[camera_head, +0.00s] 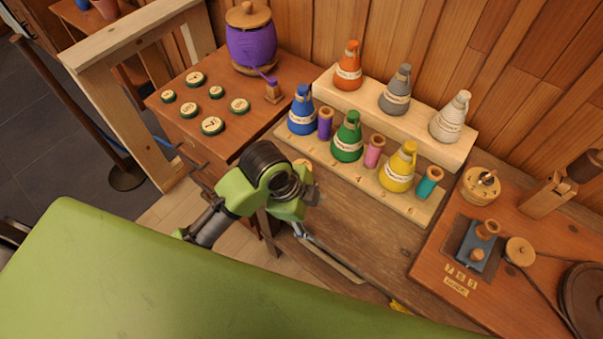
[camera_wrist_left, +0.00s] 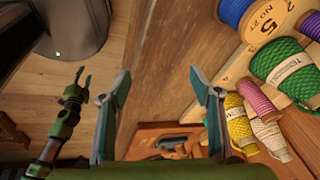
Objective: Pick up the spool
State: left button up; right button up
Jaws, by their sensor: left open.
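Small thread spools stand in the front row of a wooden rack: a purple spool (camera_head: 325,124), a pink spool (camera_head: 374,151) and a teal spool (camera_head: 428,183). I cannot tell which one the task means. My left gripper (camera_wrist_left: 160,76) is open and empty, in front of and below the rack. In the left wrist view, a wooden spool end marked 5 (camera_wrist_left: 267,20) and a pink spool (camera_wrist_left: 258,98) lie right of the fingers, apart from them. A pale piece (camera_head: 303,163) beside the left wrist is partly hidden. A small green gripper, apparently my right (camera_wrist_left: 84,80), shows at left.
Thread cones, among them green (camera_head: 347,138) and yellow (camera_head: 398,167), stand between the spools. Grey, orange and white cones stand on the upper step. A cabinet with labelled discs (camera_head: 212,126) is at left, a bench with a winder (camera_head: 476,245) at right.

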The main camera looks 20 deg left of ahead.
pick_arm(q)
jog(key=w+r+m+g+y, duration=0.1)
jog(key=w+r+m, duration=0.3)
jog(key=w+m, duration=0.45)
notch_tip(320, 180, up, 6)
jog(key=m+g+y, duration=0.1)
jog(key=m+y, duration=0.1)
jog(key=m, duration=0.7)
send_over(303, 160)
jog(key=s, duration=0.2)
jog(key=f, duration=0.2)
jog(key=f+p, duration=0.1)
jog(key=f, duration=0.4)
jog(key=shift+d+f, duration=0.3)
jog(key=shift+f, duration=0.1)
notch_tip(303, 160, down, 4)
jog(key=shift+a+f+p, duration=0.1)
jog(key=shift+a+p, duration=0.05)
jog(key=shift+p, duration=0.8)
jog(key=shift+f, duration=0.6)
jog(key=c, duration=1.2)
pick_arm(e)
jog(key=r, duration=0.3)
jog(key=shift+w+a, duration=0.1)
jog(key=shift+a, duration=0.25)
